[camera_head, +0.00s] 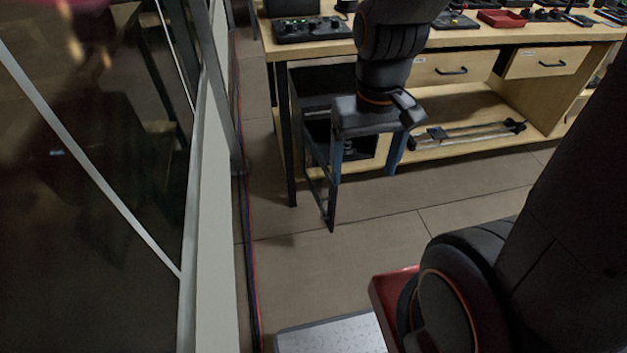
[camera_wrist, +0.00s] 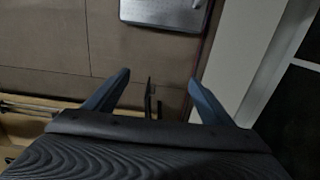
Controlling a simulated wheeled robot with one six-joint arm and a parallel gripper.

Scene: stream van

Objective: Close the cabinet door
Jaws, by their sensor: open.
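The cabinet (camera_head: 318,78) is a dark box under the left end of the wooden workbench. Its dark-framed door (camera_head: 331,208) stands open, swung out from the cabinet's left side over the floor. My gripper (camera_head: 367,168) is open, fingers pointing down, in front of the cabinet opening. Its left finger overlaps the door's outer part in the head view; contact cannot be told. In the wrist view a thin dark upright piece, probably the door edge (camera_wrist: 149,100), shows between the two open fingers (camera_wrist: 160,80). My gripper hides part of the cabinet opening.
The workbench (camera_head: 480,38) carries a black control box (camera_head: 310,29) and small trays. Its lower shelf holds a tripod-like item (camera_head: 465,134). A glazed partition (camera_head: 208,200) runs along the left. The floor (camera_head: 345,265) before the bench is clear, with a metal plate (camera_head: 335,336) nearer.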

